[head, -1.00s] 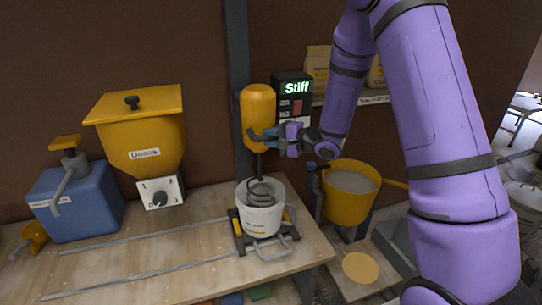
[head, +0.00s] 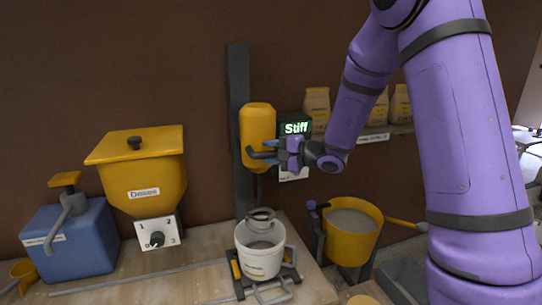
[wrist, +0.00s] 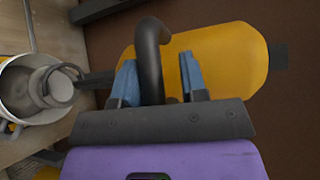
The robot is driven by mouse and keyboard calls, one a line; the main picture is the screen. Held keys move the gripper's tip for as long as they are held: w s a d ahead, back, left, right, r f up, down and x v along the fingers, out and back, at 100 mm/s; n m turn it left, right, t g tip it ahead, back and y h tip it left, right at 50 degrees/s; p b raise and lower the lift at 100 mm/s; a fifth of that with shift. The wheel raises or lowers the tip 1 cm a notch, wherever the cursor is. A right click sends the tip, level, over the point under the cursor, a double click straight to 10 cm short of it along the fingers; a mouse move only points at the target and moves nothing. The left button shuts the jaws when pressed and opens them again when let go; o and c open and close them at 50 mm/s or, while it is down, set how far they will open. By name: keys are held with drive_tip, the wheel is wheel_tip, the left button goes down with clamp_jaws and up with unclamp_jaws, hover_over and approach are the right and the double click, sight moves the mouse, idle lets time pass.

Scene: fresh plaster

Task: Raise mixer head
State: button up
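The mixer head (head: 257,135) is a yellow rounded body on a dark upright post, with a dark handle (wrist: 152,65). Its whisk (head: 262,219) hangs below, its upper part above the rim of the white bucket (head: 262,262) and its lower end hidden inside. My gripper (head: 268,153) is at the handle, on the right of the head. In the wrist view the handle runs between the two blue fingers of my gripper (wrist: 158,82). It lies close to the left finger, with a visible gap to the right one. The yellow head (wrist: 228,58) is behind them.
A display (head: 296,128) reading "Stiff" is behind my gripper. A yellow hopper (head: 145,178) and a blue pump container (head: 72,243) are on the left. A yellow tub (head: 352,238) stands right of the bench. Bags (head: 318,103) sit on a back shelf.

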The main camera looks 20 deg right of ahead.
drive_tip(key=shift+o, duration=0.7)
drive_tip(key=shift+s+f, duration=0.1)
drive_tip(key=v, duration=1)
drive_tip(key=shift+s+d, duration=0.2)
drive_tip(key=shift+d, duration=0.15)
drive_tip(key=s+a+r+n+g+h, duration=0.1)
drive_tip(key=s+a+r+n+g, duration=0.25)
drive_tip(key=s, duration=0.45)
drive_tip(key=s+a+r+n+g, duration=0.3)
drive_tip(key=s+a+n+g, duration=0.15)
drive_tip(key=s, duration=0.35)
drive_tip(key=s+d+r+n+h, duration=0.1)
drive_tip(key=s+d+h, duration=0.2)
drive_tip(key=s+h, duration=0.2)
drive_tip(key=s+d+r+n+t+h, duration=0.1)
drive_tip(key=s+d+r+h, duration=0.1)
drive_tip(key=s+h, duration=0.3)
drive_tip(key=s+d, duration=0.1)
drive_tip(key=s, duration=0.3)
drive_tip(key=shift+d+r+t+h, duration=0.15)
drive_tip(key=shift+d+t+h, duration=0.1)
drive_tip(key=shift+t+h, duration=0.05)
